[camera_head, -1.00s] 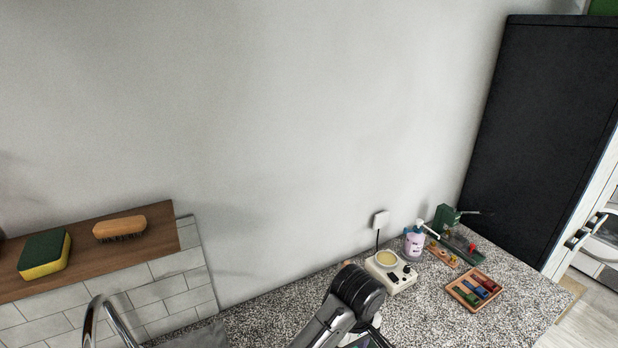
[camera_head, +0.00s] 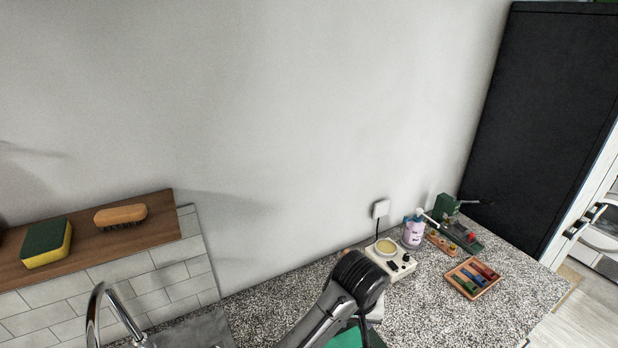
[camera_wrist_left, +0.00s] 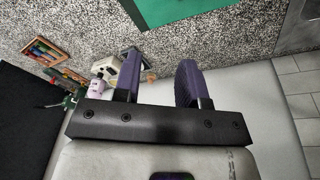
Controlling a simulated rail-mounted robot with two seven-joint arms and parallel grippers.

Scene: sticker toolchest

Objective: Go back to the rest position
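My left gripper (camera_wrist_left: 158,78) shows in the left wrist view with its two purple-padded fingers apart and nothing between them. Behind the fingers are the wall and the speckled counter. In the head view one of my arm links (camera_head: 352,285) is at the bottom centre over the counter (camera_head: 425,318); its fingertips cannot be made out there. My right gripper is in neither view.
The counter holds a white device with a round yellowish top (camera_head: 390,256), a pump bottle (camera_head: 412,233), a green tool (camera_head: 447,208) and a wooden tray (camera_head: 485,289) of coloured pieces. A green mat (camera_wrist_left: 175,10) lies nearby. A faucet (camera_head: 97,305) stands left.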

